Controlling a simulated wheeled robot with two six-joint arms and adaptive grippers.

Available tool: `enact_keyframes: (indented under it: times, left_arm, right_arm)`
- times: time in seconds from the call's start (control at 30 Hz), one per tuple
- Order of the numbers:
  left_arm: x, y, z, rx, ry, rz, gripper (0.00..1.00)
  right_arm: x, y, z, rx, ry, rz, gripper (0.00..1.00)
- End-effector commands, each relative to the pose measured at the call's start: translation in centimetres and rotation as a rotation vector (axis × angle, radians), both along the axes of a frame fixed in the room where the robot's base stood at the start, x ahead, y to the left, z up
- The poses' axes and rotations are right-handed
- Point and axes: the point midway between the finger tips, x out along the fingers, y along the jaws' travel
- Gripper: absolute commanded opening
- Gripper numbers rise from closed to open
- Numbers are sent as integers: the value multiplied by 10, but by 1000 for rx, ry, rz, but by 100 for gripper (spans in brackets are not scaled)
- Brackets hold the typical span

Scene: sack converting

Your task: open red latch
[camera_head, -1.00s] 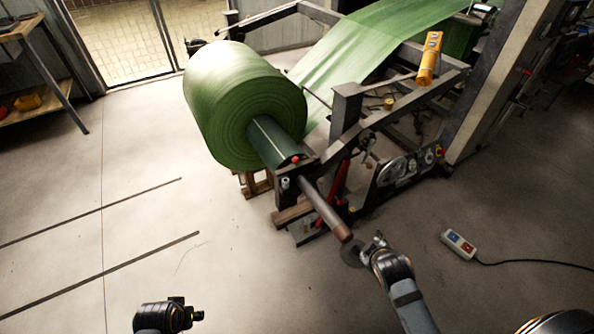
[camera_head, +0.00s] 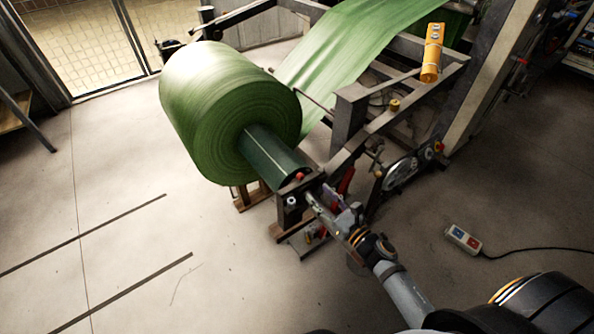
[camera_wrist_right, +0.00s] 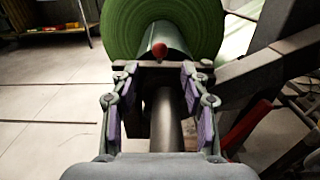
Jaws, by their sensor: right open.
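The red latch shows as a small red knob (camera_head: 299,176) on top of the dark bearing bracket at the end of the green roll's core. In the right wrist view the red knob (camera_wrist_right: 159,50) stands straight ahead, just beyond the fingertips. My right gripper (camera_head: 325,200) is close in front of the bracket, over the bare shaft end. In the wrist view my right gripper (camera_wrist_right: 160,85) is open, with a finger on each side and the steel shaft (camera_wrist_right: 164,125) showing between and below them. Contact with the knob is not visible. My left gripper is out of view.
The large green roll (camera_head: 225,115) sits behind the bracket, its web running to the upper right. A steel frame with a yellow control box (camera_head: 432,55) stands to the right. A corded switch box (camera_head: 463,238) lies on the floor. Floor at left is open.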

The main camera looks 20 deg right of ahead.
Motion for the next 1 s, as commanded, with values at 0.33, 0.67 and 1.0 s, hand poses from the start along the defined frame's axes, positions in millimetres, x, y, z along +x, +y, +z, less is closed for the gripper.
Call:
enact_keyframes:
  times: [0.33, 0.67, 1.0]
  left_arm:
    - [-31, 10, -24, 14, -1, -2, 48]
    - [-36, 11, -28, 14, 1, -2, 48]
    - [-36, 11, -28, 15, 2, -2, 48]
  right_arm:
    - [65, 23, 5, 6, -2, -3, 46]
    - [93, 34, 1, 6, 2, -1, 46]
    - [93, 34, 1, 5, 2, -2, 27]
